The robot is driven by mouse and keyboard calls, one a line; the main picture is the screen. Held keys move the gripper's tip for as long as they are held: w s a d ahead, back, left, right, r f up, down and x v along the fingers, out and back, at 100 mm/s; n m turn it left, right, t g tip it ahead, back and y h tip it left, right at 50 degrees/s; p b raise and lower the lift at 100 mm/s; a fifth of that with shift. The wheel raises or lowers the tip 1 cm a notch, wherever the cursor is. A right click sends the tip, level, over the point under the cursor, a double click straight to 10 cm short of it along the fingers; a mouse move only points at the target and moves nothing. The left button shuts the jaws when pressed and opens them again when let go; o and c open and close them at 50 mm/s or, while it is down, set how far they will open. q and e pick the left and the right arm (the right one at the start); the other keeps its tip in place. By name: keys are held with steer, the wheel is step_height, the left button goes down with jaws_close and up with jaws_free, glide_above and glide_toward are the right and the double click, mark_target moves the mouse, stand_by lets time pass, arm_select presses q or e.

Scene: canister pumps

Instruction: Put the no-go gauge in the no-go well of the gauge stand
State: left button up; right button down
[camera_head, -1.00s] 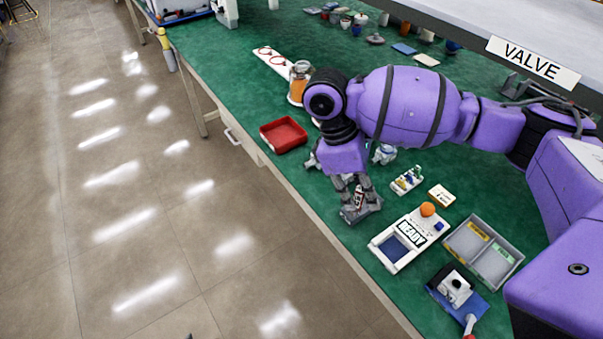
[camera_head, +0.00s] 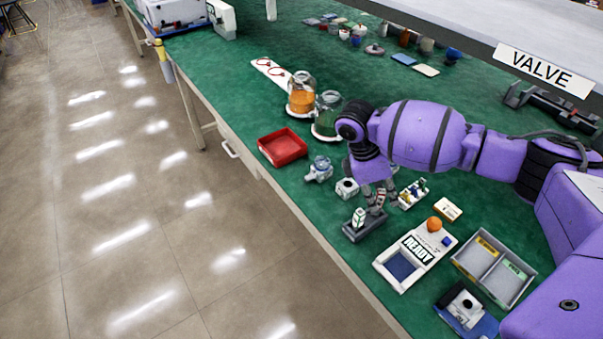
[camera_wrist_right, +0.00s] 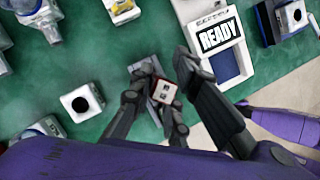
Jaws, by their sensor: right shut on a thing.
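The no-go gauge (camera_head: 380,198), a small block with white and red faces, is in my right gripper (camera_head: 377,207). In the right wrist view its pale marked top (camera_wrist_right: 163,90) shows between the fingers of my gripper (camera_wrist_right: 160,88). The dark grey gauge stand (camera_head: 352,233) lies near the table's front edge. A white and green gauge (camera_head: 358,216) stands upright in its left part. The held gauge is at or above the stand's right end; I cannot tell whether its lower end is inside the well. My left gripper is not in view.
The white READY unit (camera_head: 415,248) is right of the stand, with a grey two-part tray (camera_head: 493,266) beyond. A white block (camera_head: 346,188) and a pump part (camera_head: 319,170) are behind left. A small rack (camera_head: 412,193) is close behind the gripper. A red tray (camera_head: 283,146) is farther left.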

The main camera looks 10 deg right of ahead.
steer(key=shift+w+d+f, duration=0.25)
steer(key=shift+f, duration=0.2)
steer(key=shift+w+d+f, duration=0.1)
steer(key=shift+w+f, duration=0.05)
steer(key=shift+f, duration=1.5)
steer(key=shift+f, duration=0.1)
steer(key=c, duration=1.7)
jaws_free()
steer(key=v, duration=1.2)
